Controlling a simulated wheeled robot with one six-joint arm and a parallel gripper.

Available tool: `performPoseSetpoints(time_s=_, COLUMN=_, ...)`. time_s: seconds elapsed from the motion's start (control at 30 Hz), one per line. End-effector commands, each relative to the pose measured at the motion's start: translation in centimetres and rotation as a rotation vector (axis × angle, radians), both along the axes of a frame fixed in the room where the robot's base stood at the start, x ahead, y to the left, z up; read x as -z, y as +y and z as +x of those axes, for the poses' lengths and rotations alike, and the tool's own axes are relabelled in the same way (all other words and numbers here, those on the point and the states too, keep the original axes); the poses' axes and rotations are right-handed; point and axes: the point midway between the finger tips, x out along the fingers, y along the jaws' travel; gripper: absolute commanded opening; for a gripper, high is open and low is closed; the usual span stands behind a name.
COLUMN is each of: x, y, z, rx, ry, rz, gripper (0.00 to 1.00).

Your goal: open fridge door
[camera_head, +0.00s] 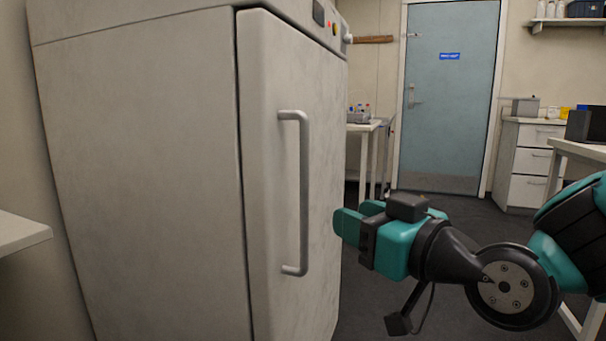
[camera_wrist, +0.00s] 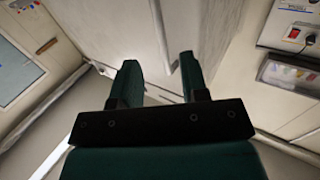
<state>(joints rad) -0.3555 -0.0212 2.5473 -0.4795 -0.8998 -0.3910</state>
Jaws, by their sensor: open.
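The fridge (camera_head: 140,170) is a tall, pale, off-white cabinet filling the left of the head view. Its door (camera_head: 270,200) looks shut, with a thin seam along its left edge. A grey vertical bar handle (camera_head: 304,195) stands off the door. My gripper (camera_head: 347,222), teal and black, is to the right of the handle, apart from it in the picture, with its fingers pointing left. In the wrist view the two fingers (camera_wrist: 160,75) are spread with nothing held. A pale bar that looks like the handle (camera_wrist: 159,30) shows beyond them, between the fingertips.
A blue door (camera_head: 450,100) stands in the back wall. A white drawer unit (camera_head: 530,165) and a table (camera_head: 580,150) are at the right. A small bench (camera_head: 362,127) is behind the fridge. A pale shelf edge (camera_head: 22,232) juts in at left. Dark floor (camera_head: 460,210) lies open between.

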Motion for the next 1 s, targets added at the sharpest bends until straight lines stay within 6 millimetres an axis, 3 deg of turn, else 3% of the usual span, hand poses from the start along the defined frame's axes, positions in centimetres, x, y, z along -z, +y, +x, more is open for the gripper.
performPoseSetpoints(time_s=0.37, x=-0.4, y=2.2, z=3.3, rx=0.012, ry=0.011, rz=0.001, gripper=0.41)
performPoseSetpoints(time_s=0.7, x=-0.2, y=6.2, z=8.7, rx=0.011, ry=0.003, rz=0.002, gripper=0.41)
performPoseSetpoints(time_s=1.0, x=0.1, y=7.4, z=10.4, rx=0.013, ry=0.004, rz=0.002, gripper=0.41)
